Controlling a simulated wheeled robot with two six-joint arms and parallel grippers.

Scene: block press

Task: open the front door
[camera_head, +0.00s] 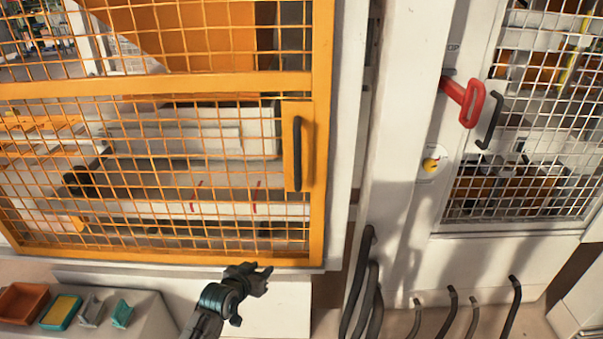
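The front door (319,200) is an orange frame with wire mesh and fills the left half of the view. It looks closed against the white frame of the machine. Its black vertical handle (297,154) sits on an orange plate near the door's right edge. My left gripper (264,276) is below the door's bottom edge, below and a little left of the handle, and apart from it in the picture. I see nothing held in it, but its small dark fingers do not show clearly whether they are open or shut. My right gripper is not in view.
A white mesh panel (525,212) with a black handle (490,121) stands at right, beside a red lever (467,102) and a yellow knob (430,165). Black hoses (360,290) rise at the bottom. Small trays (62,311) sit on a ledge at lower left.

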